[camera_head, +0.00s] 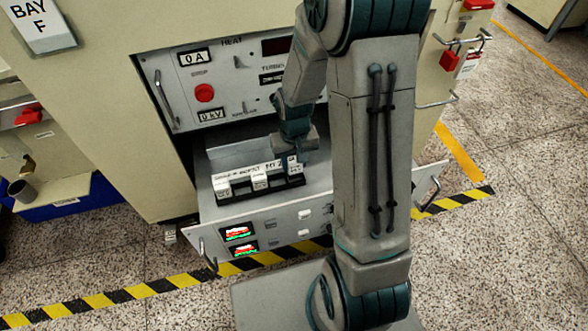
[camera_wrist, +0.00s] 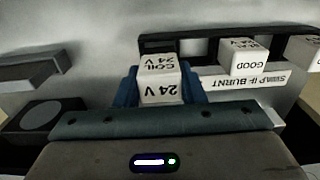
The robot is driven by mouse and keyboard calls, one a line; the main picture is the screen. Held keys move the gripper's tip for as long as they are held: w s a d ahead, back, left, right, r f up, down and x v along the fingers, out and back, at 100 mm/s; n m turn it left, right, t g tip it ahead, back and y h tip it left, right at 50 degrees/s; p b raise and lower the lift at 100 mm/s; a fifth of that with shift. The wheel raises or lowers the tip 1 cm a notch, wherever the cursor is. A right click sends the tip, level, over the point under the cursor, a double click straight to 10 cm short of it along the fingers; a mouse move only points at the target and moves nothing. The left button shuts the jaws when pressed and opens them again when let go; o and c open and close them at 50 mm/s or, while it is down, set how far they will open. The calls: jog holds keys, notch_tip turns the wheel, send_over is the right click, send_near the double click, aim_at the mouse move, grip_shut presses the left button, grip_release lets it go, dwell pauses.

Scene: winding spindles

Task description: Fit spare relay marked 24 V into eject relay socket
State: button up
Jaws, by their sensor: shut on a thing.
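My gripper (camera_head: 297,152) reaches down over the right end of the relay row in the pulled-out drawer (camera_head: 215,212). In the wrist view its blue fingers (camera_wrist: 159,86) are shut on a white relay (camera_wrist: 159,72) marked COIL 24 V. A black socket strip (camera_wrist: 190,48) runs behind it, with dark openings behind and right of the held relay. A white relay marked GOOD (camera_wrist: 248,57) sits in the strip to the right. In the head view white relays (camera_head: 222,184) stand in the strip. I cannot tell whether the held relay touches a socket.
A SWAP IF BURNT label (camera_wrist: 240,81) lies along the strip. Grey blocks (camera_wrist: 40,68) stand at the left in the wrist view. The cabinet front (camera_head: 180,95) rises behind the drawer. My arm hides the drawer's right part in the head view.

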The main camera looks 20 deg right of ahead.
aim_at(294, 168)
jog(key=shift+f+b, duration=0.55)
jog(key=shift+f, duration=0.95)
jog(key=shift+f, duration=0.15)
jog(key=o, duration=1)
notch_tip(294, 168, up, 12)
jog(key=p, duration=0.4)
jog(key=shift+p, duration=0.35)
jog(key=s+r+t, duration=0.1)
jog(key=s+r, duration=1)
jog(key=s, duration=0.2)
jog(key=shift+s+a+r, duration=0.25)
jog(key=shift+s+a, duration=0.05)
jog(key=shift+s, duration=0.1)
